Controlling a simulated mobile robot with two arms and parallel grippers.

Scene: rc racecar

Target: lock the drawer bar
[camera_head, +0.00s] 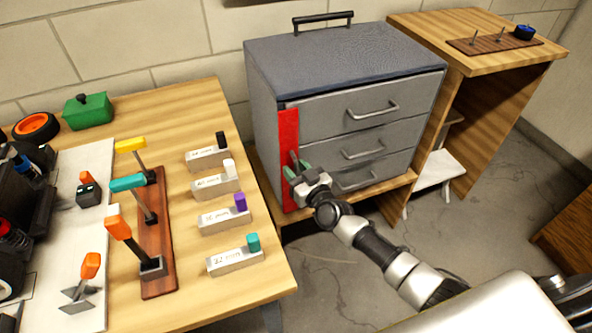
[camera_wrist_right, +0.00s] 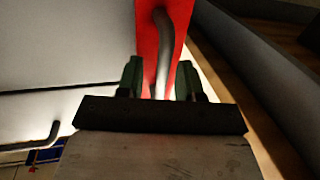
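The drawer bar is a red upright strip (camera_head: 288,135) along the left front edge of a grey drawer cabinet (camera_head: 345,60). A grey handle stands out from it. The bar (camera_wrist_right: 146,40) and its curved handle (camera_wrist_right: 164,50) also show in the right wrist view. My right gripper (camera_head: 292,173) is at the lower half of the bar. In the wrist view its two green fingertips (camera_wrist_right: 160,80) are apart, one on each side of the handle, with gaps visible. The three drawers (camera_head: 362,150) look closed. My left gripper is not in view.
A wooden shelf unit (camera_head: 495,75) stands right of the cabinet. The floor (camera_head: 340,270) in front is open.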

